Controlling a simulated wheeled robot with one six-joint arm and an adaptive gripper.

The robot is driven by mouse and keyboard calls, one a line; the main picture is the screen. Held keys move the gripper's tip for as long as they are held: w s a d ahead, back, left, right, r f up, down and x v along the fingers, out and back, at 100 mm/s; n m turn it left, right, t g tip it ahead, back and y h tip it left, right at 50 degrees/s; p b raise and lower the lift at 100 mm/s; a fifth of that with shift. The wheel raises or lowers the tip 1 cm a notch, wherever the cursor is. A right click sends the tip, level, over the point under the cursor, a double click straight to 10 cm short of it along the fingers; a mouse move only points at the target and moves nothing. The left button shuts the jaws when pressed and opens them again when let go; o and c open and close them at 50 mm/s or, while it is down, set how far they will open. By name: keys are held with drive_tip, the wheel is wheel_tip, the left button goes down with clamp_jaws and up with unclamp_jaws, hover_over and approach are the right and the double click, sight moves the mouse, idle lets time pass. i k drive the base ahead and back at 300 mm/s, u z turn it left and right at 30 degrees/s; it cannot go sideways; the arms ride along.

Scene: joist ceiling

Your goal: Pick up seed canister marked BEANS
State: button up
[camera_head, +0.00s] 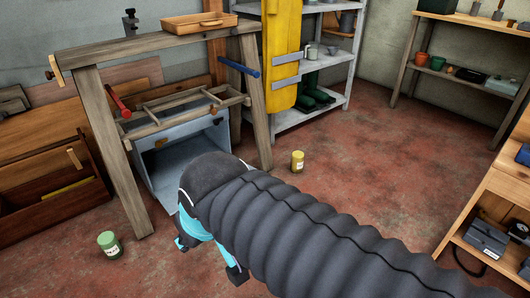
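A green canister (109,245) with a pale label stands upright on the red floor at the left, in front of the bench's near leg. A yellow canister (297,161) with a pale label stands on the floor right of the bench. The lettering on both labels is too small to read, so I cannot tell which is marked BEANS. My gripper (210,258) is low in the middle, right of the green canister and apart from it. Its teal fingers with black tips are spread, with nothing visible between them. My dark ribbed arm sleeve hides part of the gripper and floor.
A wooden bench (150,45) bears a shallow tray (199,24); a blue-grey open box (160,185) sits below it. A wooden bin (50,200) is at the left, shelving stands behind, and a wooden shelf unit (508,185) is at right. The floor centre-right is clear.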

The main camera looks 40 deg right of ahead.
sight(297, 161)
drive_tip(key=z, duration=0.25)
drive_tip(key=i, duration=1.4)
drive_tip(key=z, duration=1.4)
drive_tip(key=i, duration=0.8)
drive_tip(key=z, duration=0.7)
